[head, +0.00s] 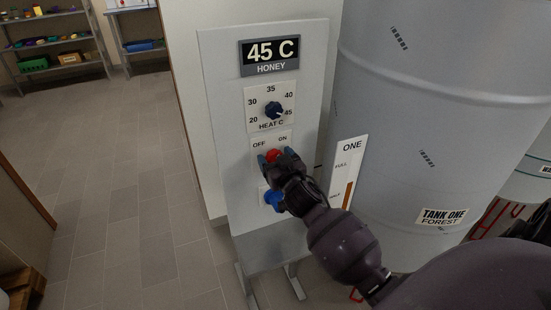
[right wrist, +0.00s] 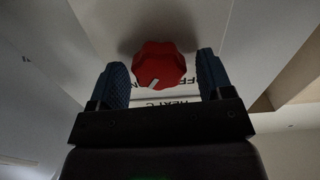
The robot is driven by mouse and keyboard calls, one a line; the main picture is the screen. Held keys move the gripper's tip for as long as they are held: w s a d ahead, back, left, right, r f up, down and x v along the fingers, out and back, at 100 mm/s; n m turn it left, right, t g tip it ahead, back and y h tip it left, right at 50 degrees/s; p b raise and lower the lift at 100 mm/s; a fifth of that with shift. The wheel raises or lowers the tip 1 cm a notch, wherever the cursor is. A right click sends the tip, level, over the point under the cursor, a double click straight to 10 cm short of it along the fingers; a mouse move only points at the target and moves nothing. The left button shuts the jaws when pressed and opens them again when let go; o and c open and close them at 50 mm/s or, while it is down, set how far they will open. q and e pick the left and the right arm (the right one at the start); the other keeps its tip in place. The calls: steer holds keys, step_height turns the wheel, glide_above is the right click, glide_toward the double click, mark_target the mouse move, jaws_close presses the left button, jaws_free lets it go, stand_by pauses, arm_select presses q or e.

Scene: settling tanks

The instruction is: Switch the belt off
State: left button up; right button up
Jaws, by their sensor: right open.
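A grey control panel (head: 222,75) stands upright beside the tank. On it is a red knob (head: 273,156) under the words OFF and ON. My right gripper (head: 273,160) is at the red knob, its arm coming in from the lower right. In the right wrist view the red knob (right wrist: 159,65) shows between the two blue fingers of my right gripper (right wrist: 163,80), with a gap on each side. The gripper is open. A white mark shows on the knob's lower edge there. My left gripper is not in view.
A blue heat knob (head: 273,110) sits above, under a display (head: 270,55) reading 45 C HONEY. Another blue knob (head: 272,198) is below, partly hidden by my gripper. Tank one (head: 440,110) stands close on the right. Tiled floor (head: 120,200) is clear on the left.

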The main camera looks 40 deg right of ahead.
steer(key=c, duration=0.9)
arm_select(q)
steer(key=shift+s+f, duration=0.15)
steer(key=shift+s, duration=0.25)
arm_select(e)
steer(key=shift+n, duration=0.3)
steer(key=n+p, duration=0.2)
steer(key=n, duration=0.4)
steer(key=shift+a+r, duration=0.1)
steer(key=shift+a, duration=0.05)
steer(key=n+p, duration=0.1)
steer(key=n, duration=0.3)
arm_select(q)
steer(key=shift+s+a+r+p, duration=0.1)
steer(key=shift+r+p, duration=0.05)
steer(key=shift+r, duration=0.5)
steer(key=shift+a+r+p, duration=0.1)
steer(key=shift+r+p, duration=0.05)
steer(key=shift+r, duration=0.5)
arm_select(e)
steer(key=shift+a+f+n, duration=0.1)
steer(key=shift+f+n, duration=0.05)
steer(key=shift+n, duration=0.7)
steer(key=shift+f+n, duration=0.1)
steer(key=shift+n, duration=0.75)
